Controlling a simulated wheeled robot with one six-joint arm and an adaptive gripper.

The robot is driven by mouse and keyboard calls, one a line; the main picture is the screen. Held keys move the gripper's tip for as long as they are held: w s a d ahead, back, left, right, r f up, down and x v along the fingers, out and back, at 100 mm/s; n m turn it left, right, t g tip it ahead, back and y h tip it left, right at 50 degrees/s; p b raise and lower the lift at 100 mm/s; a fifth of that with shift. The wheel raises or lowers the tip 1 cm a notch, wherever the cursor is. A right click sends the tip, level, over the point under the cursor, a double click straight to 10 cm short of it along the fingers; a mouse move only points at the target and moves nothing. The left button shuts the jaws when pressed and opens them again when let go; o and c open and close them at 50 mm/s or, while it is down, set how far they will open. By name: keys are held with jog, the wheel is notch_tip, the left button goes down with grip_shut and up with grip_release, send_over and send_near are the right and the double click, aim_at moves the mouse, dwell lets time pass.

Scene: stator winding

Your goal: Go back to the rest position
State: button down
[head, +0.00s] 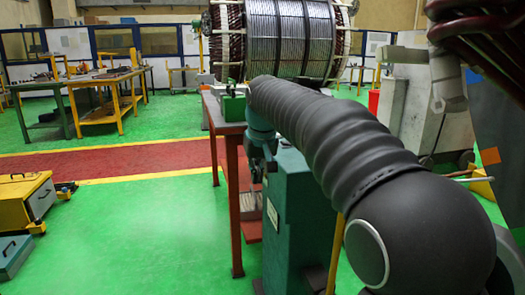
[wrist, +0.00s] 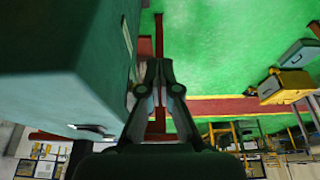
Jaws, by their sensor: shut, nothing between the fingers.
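My gripper (head: 257,176) hangs at the end of my dark, ribbed arm near the middle of the head view, pointing down. It is beside a red-topped table and a teal cabinet (head: 292,218), and its tips are small and dark there. In the wrist view my gripper (wrist: 158,64) shows its two dark fingers drawn together at the tips, with nothing held. The teal cabinet (wrist: 60,55) fills the left of that view, close to the fingers. I cannot tell whether they touch. A large wound stator (head: 275,40) stands behind my arm, its lower part partly hidden.
The red table (head: 231,128) has legs close to my gripper. Yellow workbenches (head: 105,80) stand back left. A yellow toolbox (head: 25,196) and a grey-green box (head: 12,254) lie at left. Green floor between is open. Grey machinery (head: 440,120) stands at right.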

jog(key=s+d+f+m, duration=0.1)
jog(key=s+d+f, duration=0.3)
jog(key=s, duration=0.7)
jog(key=s+d+f+m+t, duration=0.1)
jog(key=s+d+f, duration=0.4)
jog(key=s, duration=0.6)
jog(key=s+d+f+m+h, duration=0.1)
jog(key=s+d+f, duration=0.3)
jog(key=s+d, duration=0.4)
jog(key=s, duration=0.3)
jog(key=shift+f+t, duration=0.2)
jog(key=shift+t, duration=0.2)
jog(key=shift+d, duration=0.1)
